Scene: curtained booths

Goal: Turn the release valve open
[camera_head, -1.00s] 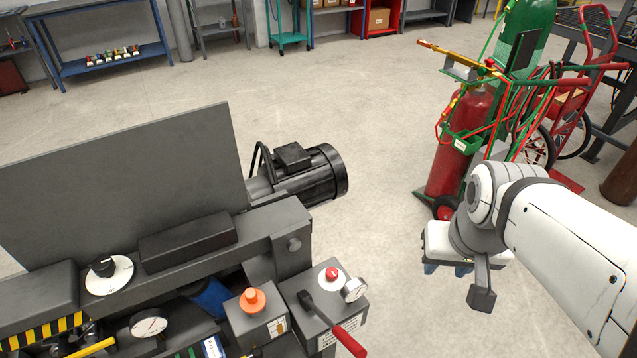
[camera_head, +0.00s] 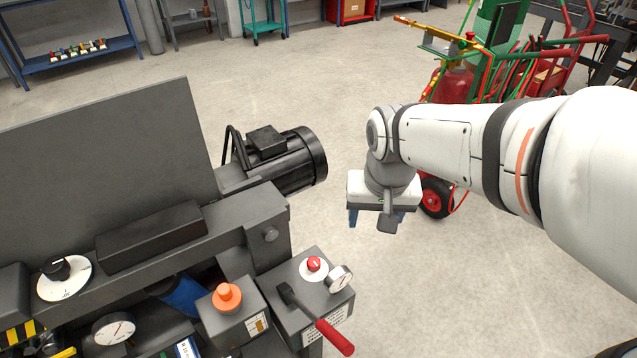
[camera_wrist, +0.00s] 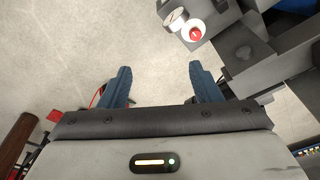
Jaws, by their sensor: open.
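A dark grey machine holds several controls in the head view; I cannot tell for certain which one is the release valve. A lever with a red handle (camera_head: 325,330) lies across a grey box. On the same box are a red knob (camera_head: 313,264) on a white disc and a small gauge (camera_head: 340,278). An orange knob (camera_head: 227,296) tops the box beside it. A black knob on a white dial (camera_head: 64,277) is at far left. My gripper (camera_head: 378,218) is open and empty, above and right of the red knob, which also shows in the wrist view (camera_wrist: 196,33).
A black motor (camera_head: 283,160) sticks out of the machine beyond the controls. A tall grey panel (camera_head: 105,175) stands at left. A cart with a red cylinder (camera_head: 452,82) is behind my arm. Open floor lies between motor and cart.

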